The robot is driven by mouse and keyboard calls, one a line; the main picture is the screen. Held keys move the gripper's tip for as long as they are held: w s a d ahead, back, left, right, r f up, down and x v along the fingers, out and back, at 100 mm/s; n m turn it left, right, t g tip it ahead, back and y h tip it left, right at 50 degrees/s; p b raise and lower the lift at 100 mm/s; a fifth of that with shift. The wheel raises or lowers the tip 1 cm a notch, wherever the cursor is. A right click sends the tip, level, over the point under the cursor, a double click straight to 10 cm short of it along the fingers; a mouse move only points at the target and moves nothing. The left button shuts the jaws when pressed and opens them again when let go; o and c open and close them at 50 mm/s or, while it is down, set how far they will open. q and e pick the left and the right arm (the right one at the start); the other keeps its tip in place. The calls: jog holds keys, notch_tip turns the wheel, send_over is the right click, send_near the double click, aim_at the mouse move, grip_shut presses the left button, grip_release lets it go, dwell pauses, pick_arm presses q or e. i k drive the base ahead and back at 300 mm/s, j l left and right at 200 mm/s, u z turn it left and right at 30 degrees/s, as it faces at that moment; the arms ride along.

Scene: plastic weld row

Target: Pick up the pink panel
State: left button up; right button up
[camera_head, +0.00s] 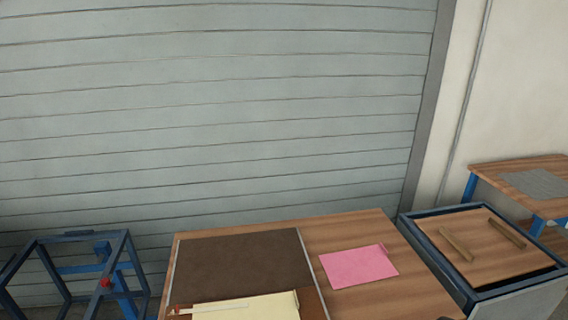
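The pink panel (358,267) is a flat, thin, roughly rectangular sheet. It lies on the right part of the wooden table (350,232), in the head view at the lower right of centre. A small raised edge shows at its upper right corner. Nothing touches or covers it. Neither of my grippers shows in the head view.
A dark brown mat (243,262) covers the table's left part, with a cream panel (245,308) at its front. A blue frame (75,236) stands at left. At right are a blue-edged bench (465,275) with two wooden bars and another table (510,172) holding a grey sheet.

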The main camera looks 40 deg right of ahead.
aim_at(346, 268)
jog(key=z, duration=2)
